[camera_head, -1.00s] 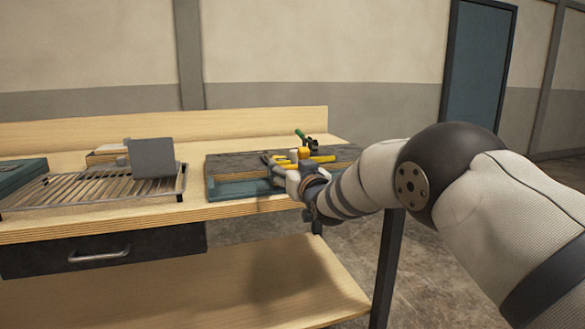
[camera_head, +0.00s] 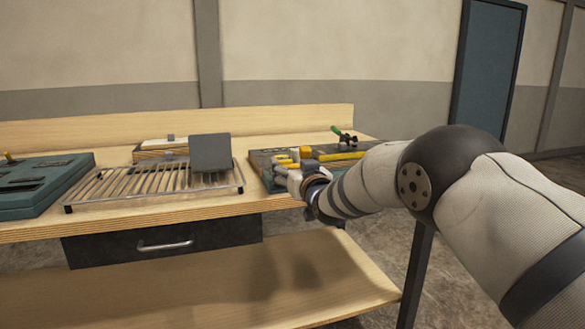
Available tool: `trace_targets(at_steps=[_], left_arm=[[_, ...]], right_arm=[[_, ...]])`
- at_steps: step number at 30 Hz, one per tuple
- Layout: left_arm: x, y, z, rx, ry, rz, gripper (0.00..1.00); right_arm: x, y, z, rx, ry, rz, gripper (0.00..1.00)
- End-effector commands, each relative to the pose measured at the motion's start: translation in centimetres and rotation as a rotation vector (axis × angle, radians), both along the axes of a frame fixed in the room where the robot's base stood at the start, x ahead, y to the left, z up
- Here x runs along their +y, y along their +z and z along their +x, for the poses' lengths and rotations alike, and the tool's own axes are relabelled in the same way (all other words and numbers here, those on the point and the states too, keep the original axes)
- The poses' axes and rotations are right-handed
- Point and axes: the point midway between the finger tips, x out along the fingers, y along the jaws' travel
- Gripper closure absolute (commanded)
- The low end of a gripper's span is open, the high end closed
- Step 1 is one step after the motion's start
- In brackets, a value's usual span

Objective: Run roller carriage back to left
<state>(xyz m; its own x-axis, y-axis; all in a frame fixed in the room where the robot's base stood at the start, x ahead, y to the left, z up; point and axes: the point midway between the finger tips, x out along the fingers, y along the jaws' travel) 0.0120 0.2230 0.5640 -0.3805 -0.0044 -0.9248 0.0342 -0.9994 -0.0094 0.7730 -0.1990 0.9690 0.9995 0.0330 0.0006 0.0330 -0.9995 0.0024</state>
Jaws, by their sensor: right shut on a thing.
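My right gripper (camera_head: 296,180) is at the front left part of a dark panel (camera_head: 262,160) on the bench, shut on a small part there. That part is mostly hidden by the gripper and wrist, and I take it to be the roller carriage. An orange-yellow block (camera_head: 306,152) stands just behind the gripper. Yellow bars (camera_head: 342,156) lie on the panel to the right, and short yellow pieces (camera_head: 284,162) lie to the left. My left gripper is not in view.
A wire rack (camera_head: 110,187) with a dark grey plate (camera_head: 210,153) stands left of the panel. A teal case (camera_head: 35,195) lies at the far left. A green-handled tool (camera_head: 338,131) is at the back right. The bench front edge (camera_head: 150,218) is clear.

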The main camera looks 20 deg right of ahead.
Motion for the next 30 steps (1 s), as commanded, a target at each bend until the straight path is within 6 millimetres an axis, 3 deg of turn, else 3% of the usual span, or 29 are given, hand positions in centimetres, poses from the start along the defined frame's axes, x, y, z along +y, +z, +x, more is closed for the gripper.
trace_targets(at_steps=[10, 11, 12, 23, 26, 30], left_arm=[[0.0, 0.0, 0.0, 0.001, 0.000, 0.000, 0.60], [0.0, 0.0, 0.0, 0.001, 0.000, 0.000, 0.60], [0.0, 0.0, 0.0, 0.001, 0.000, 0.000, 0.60], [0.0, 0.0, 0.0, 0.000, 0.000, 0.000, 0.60], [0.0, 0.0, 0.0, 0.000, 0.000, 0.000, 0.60], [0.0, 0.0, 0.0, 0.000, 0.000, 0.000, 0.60]], right_arm=[[0.3, -0.4, 0.0, 0.006, 0.005, -0.002, 0.82], [0.3, -0.4, 0.0, 0.006, 0.005, -0.001, 0.28], [0.3, -0.4, 0.0, 0.006, 0.005, -0.001, 0.23], [0.2, -0.1, -0.4, 0.002, 0.002, 0.002, 0.23], [0.1, -0.1, -1.8, 0.004, 0.002, 0.002, 0.23], [0.1, -0.1, -5.0, 0.005, 0.003, 0.002, 0.23]])
